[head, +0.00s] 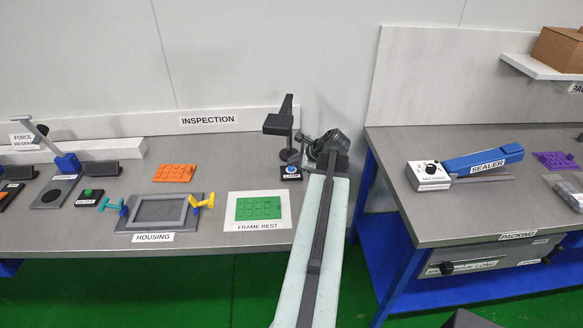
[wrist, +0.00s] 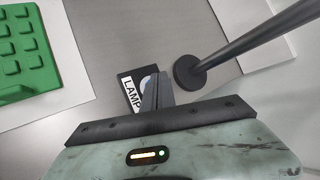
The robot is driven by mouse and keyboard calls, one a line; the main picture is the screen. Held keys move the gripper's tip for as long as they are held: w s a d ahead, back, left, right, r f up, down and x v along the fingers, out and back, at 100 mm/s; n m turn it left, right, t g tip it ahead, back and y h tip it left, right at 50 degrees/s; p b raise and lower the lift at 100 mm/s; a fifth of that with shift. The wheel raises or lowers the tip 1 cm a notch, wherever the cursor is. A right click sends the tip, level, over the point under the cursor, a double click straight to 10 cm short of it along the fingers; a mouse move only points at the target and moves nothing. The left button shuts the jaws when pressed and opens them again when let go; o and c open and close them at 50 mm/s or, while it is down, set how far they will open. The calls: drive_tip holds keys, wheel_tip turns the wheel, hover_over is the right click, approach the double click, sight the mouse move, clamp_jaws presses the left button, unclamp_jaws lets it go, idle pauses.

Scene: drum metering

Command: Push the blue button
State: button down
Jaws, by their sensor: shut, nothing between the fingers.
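The blue button (head: 291,169) sits on a small dark box with a LAMP label (wrist: 130,95) on the inspection bench. In the wrist view the blue button (wrist: 146,83) is mostly hidden behind my fingers. My gripper (wrist: 155,88) is shut and empty, its fingertips over the button box in that picture. I cannot tell whether the tips touch the button. In the head view my gripper (head: 312,150) is at the end of my arm, just right of the box.
A dark lamp stand (head: 280,122) rises right behind the box; its round base and pole (wrist: 190,72) are close to my fingers. A green frame (head: 258,207) lies on a white FRAME REST sheet to the left. A gap separates this bench from the packing bench (head: 440,222).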

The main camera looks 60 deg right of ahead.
sight(293, 168)
drive_tip(key=shift+f, duration=0.2)
drive_tip(key=shift+r, duration=0.15)
drive_tip(key=shift+r+p, duration=0.55)
wheel_tip(293, 168, up, 6)
drive_tip(key=p, duration=0.6)
